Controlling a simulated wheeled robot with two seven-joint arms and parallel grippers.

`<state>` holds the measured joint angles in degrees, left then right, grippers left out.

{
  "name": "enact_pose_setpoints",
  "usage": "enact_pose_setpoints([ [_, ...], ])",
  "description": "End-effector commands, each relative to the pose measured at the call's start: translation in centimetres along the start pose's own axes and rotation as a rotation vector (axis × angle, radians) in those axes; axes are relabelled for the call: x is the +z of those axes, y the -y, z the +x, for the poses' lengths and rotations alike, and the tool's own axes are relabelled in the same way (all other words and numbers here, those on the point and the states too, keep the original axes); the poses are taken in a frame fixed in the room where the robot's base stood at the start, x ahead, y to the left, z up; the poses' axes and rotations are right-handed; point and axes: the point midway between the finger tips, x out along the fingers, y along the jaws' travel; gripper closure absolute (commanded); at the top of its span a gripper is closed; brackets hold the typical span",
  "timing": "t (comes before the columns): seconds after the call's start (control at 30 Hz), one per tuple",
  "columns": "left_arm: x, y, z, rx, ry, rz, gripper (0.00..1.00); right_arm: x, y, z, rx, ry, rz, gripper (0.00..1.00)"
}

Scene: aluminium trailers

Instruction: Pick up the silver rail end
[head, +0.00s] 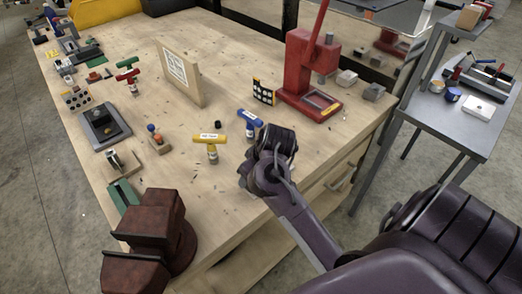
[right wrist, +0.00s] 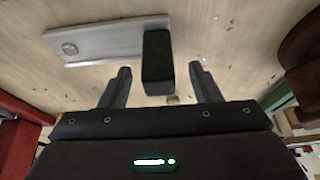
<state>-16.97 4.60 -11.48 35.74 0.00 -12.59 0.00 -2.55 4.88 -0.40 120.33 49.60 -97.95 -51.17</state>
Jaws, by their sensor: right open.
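A flat silver rail piece (right wrist: 108,42) with a round spot near its left end lies on the wooden bench top in the right wrist view. A black block (right wrist: 157,62) sits at its right end; I cannot tell if the two are joined. My right gripper (right wrist: 161,90) is open, with one finger on each side of the black block's near end and gaps to both. In the head view my right gripper (head: 268,160) is over the bench's front part, its fingertips hidden. The rail piece is hidden there, and my left gripper is not in view.
The workbench (head: 215,190) holds a yellow T-handle tool (head: 208,139) and a blue one (head: 249,117) close by my right gripper. A red press (head: 303,80) stands behind, and a brown vise (head: 150,235) stands at the front left corner. A grey cart (head: 440,125) is at right.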

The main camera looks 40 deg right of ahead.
Motion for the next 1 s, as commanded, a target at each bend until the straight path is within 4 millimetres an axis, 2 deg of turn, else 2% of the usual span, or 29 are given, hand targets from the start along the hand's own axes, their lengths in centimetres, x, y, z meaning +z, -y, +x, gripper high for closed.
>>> enact_pose_setpoints([
  [0.1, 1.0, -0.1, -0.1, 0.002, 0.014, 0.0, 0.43, -0.2, 0.1, 1.9, -0.005, 0.001, 0.005, 0.43],
  [0.23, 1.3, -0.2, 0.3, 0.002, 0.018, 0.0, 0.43, -0.2, 0.0, 3.8, -0.004, 0.0, 0.005, 0.43],
  [0.37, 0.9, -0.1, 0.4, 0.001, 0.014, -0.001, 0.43, -0.2, -0.1, 4.5, -0.001, -0.001, 0.001, 0.43],
  [0.57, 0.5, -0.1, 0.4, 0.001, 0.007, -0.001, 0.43, -0.2, -0.1, 4.5, 0.0, 0.0, 0.0, 0.43],
  [1.0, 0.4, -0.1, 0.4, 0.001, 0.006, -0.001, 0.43, -0.2, -0.1, 4.4, 0.0, 0.0, 0.0, 0.99],
])
